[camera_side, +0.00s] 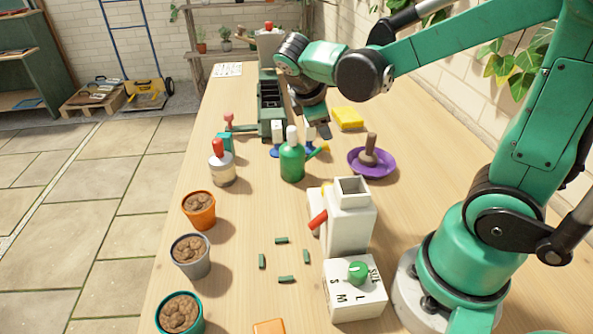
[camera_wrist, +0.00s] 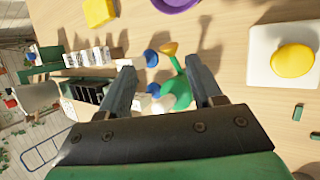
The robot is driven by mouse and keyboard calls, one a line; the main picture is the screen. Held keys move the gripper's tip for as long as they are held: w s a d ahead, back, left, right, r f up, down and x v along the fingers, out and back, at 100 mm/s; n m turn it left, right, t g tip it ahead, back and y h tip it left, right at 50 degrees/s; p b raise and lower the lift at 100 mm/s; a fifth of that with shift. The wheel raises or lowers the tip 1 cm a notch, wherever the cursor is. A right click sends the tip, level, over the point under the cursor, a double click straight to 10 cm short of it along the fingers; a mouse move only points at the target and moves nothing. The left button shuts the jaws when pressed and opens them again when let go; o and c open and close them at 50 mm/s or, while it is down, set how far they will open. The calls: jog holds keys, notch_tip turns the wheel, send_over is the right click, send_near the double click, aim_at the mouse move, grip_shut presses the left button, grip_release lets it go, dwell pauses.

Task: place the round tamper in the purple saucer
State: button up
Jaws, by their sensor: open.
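The round tamper (camera_side: 369,150), brown with an upright handle, stands in the purple saucer (camera_side: 388,168) in the side view. It appears to rest on the saucer's inside, with the rim around it. Only an edge of the saucer (camera_wrist: 176,4) shows at the top of the wrist view, and the tamper is out of that frame. My gripper (camera_side: 312,120) is to the left of the saucer and farther back, apart from the tamper. In the wrist view my gripper (camera_wrist: 163,82) has its fingers wide apart with nothing held between them.
A green bottle (camera_side: 291,162) stands near my gripper. A yellow block (camera_side: 347,118) lies behind the saucer. A white hopper (camera_side: 347,225) and a white dial box (camera_side: 354,292) stand in front. Several pots, including an orange one (camera_side: 199,213), line the left edge.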

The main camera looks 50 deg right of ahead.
jog(key=s+a+r+m+t+y, duration=0.1)
jog(key=s+a+m+t+y, duration=0.1)
jog(key=a+m+t+y, duration=0.4)
jog(key=shift+s+a+m+y, duration=0.45)
jog(key=shift+a+m, duration=0.85)
jog(key=shift+a, duration=0.75)
